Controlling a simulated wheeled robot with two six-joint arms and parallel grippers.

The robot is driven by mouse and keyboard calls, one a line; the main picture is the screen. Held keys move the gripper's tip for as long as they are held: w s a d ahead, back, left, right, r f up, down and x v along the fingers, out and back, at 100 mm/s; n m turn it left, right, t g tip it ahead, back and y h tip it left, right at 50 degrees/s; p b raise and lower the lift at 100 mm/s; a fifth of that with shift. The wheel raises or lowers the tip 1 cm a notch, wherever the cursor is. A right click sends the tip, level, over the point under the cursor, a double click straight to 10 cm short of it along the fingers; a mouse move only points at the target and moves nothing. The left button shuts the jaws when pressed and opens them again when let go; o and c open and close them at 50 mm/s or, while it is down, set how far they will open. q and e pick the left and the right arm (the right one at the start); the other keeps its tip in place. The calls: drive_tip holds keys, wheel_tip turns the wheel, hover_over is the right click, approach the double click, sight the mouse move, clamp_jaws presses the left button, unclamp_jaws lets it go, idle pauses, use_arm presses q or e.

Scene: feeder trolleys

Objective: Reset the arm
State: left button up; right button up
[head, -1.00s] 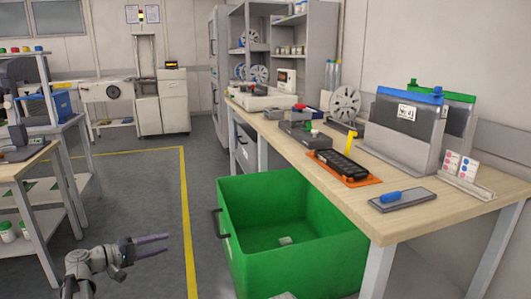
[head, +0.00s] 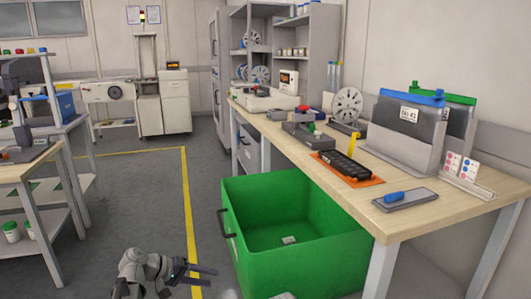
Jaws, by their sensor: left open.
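My left gripper (head: 203,276) is low in the head view, left of the green bin. Its two dark fingers point right and stand apart, with nothing between them. The fingertips are close to the bin's left wall; I cannot tell whether they touch it. My right gripper is not in view.
The green bin (head: 240,262) stands on the floor under the wooden workbench (head: 420,222), with a small light item inside. The bench holds an orange mat (head: 372,182), a black tray, a reel (head: 348,104) and document holders. Open floor with a yellow line (head: 188,205) lies left.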

use_arm(q)
drive_tip(key=s+d+f+m+g+y+p, duration=0.1)
drive_tip(key=s+d+f+m+g+y, duration=0.4)
drive_tip(key=s+d, duration=0.5)
drive_tip(key=s+d+f+m+y+p, duration=0.1)
drive_tip(key=s+d+f+m+y, duration=0.15)
drive_tip(key=s+y, duration=0.6)
wheel_tip(320, 180, up, 38)
drive_tip(key=s+h+p, duration=0.2)
drive_tip(key=p, duration=3.6)
drive_tip(key=shift+s+a+r, duration=0.15)
drive_tip(key=shift+s+r, duration=0.05)
drive_tip(key=shift+s, duration=0.05)
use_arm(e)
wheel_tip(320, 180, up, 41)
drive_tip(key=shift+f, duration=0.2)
